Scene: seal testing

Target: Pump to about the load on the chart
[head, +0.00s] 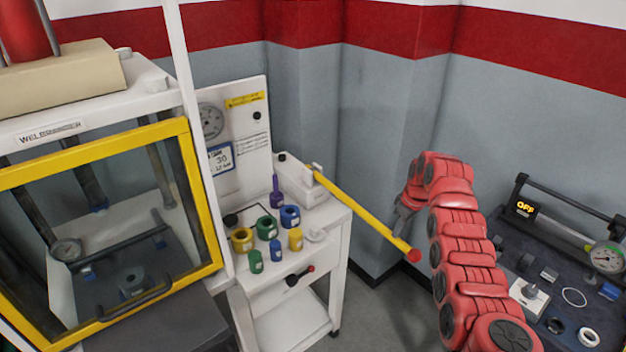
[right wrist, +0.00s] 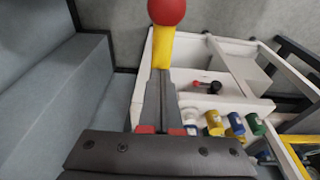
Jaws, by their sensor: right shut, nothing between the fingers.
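The pump lever (head: 362,208) is a long yellow bar with a red ball end (head: 413,255). It slopes down to the right from the pale pump body (head: 300,180) on the white cart. My right gripper (head: 399,228) is beside the lever's outer part, with its fingers shut and empty. In the right wrist view, the shut fingers (right wrist: 160,82) point at the yellow bar (right wrist: 163,46) just below the red ball (right wrist: 166,10); I cannot tell whether they touch. The chart (head: 220,158) reads about 30. The dial gauge (head: 210,120) is partly hidden by a post; its reading is unclear. My left gripper is not in view.
Several coloured fittings stand on the white cart (head: 335,222). A yellow-framed test chamber (head: 112,147) is at left. A dark bench with a gauge (head: 606,257) and a display reading OFF (head: 525,209) is at right. Bare floor lies between.

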